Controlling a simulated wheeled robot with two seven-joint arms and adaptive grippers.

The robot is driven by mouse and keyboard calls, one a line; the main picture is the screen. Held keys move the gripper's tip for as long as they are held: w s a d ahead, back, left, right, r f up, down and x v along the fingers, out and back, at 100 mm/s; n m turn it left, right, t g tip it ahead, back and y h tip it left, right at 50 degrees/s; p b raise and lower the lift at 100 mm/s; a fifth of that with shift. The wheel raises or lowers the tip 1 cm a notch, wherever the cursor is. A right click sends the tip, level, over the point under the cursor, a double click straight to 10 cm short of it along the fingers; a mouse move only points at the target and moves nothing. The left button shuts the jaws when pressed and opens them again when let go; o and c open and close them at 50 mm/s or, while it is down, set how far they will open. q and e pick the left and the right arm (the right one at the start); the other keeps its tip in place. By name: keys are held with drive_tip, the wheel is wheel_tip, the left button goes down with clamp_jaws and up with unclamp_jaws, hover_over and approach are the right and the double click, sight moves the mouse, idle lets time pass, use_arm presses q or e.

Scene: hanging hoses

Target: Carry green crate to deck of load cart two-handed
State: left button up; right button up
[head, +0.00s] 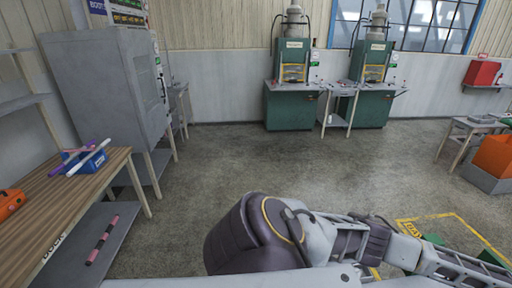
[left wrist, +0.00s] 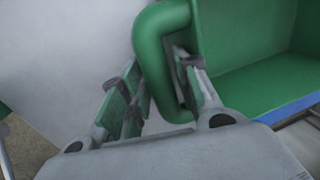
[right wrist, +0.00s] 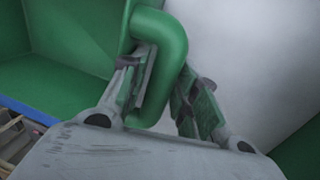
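The green crate (left wrist: 240,45) fills the right of the left wrist view, and it fills the left of the right wrist view (right wrist: 60,70). Each side has a thick green bent-tube handle. My left gripper (left wrist: 160,75) is open around one handle (left wrist: 158,45), with one finger on each side and a gap at the outer finger. My right gripper (right wrist: 165,80) is open around the other handle (right wrist: 165,45) in the same way. In the head view, only small green patches show at the lower right, beside my arm, and most of the crate is hidden or out of frame.
A wooden workbench (head: 50,190) with a blue bin (head: 88,160) stands at left, by a grey cabinet (head: 110,85). Two green machines (head: 292,108) stand at the back. An orange box (head: 495,155) is at right. The middle floor is clear. No load cart is identifiable.

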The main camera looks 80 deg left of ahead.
use_arm(q)
drive_tip(key=shift+r, duration=0.1)
use_arm(e)
drive_tip(key=shift+r, duration=0.15)
